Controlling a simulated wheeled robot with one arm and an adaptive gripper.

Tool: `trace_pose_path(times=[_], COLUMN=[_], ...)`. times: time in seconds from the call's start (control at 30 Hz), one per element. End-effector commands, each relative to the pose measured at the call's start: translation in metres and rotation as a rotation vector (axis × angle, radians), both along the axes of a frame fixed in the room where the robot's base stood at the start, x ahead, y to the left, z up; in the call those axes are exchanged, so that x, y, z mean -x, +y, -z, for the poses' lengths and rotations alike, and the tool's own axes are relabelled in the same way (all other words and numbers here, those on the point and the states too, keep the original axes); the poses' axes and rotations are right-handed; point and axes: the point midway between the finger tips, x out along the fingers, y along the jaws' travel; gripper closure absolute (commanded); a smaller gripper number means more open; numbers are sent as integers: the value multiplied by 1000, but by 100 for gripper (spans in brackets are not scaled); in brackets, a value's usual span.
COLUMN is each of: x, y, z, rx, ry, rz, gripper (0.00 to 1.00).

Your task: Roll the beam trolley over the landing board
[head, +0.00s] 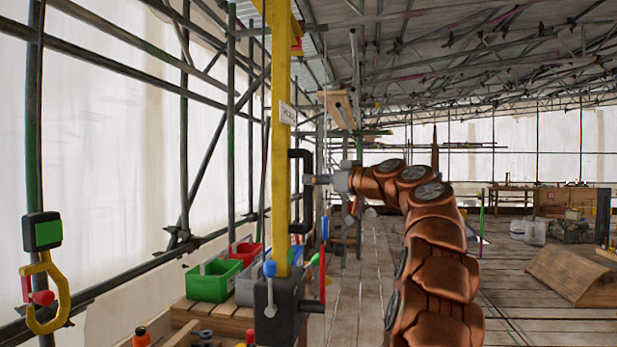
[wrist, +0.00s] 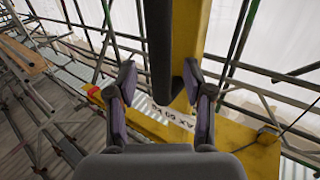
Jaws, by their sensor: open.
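A yellow post (head: 281,130) with a small white label stands left of centre in the head view. A black D-shaped handle (head: 293,190) is fixed to its side. My gripper (head: 318,180) is at the handle's upright bar, left of my copper arm. In the wrist view my gripper (wrist: 162,105) is open, with its purple pads on either side of the black handle bar (wrist: 158,45); I see no firm grip on it. Yellow metalwork (wrist: 245,140) with a lettered label lies behind. I cannot pick out the beam trolley or the landing board with certainty.
A yellow hook (head: 45,300) hangs below a black and green box at far left. Green (head: 214,281) and red bins stand on a wooden bench beside the post. Scaffold tubes line the left side. The plank floor (head: 375,270) is partly clear; a wooden ramp-shaped block (head: 570,275) is at right.

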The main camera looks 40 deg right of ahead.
Motion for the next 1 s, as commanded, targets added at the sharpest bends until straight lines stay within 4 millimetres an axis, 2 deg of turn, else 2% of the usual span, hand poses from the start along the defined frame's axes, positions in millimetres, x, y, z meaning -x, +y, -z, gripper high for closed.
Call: trace_pose_path(times=[0.1, 0.23, 0.63, 1.0], x=[-17, -30, -37, -37], y=[-2, 0, 1, 1], z=[0, 0, 0, 0], rx=[-3, -1, -1, -2], ry=[2, 2, 0, 1], rz=[1, -1, -1, -1], gripper=[48, 48, 48, 86])
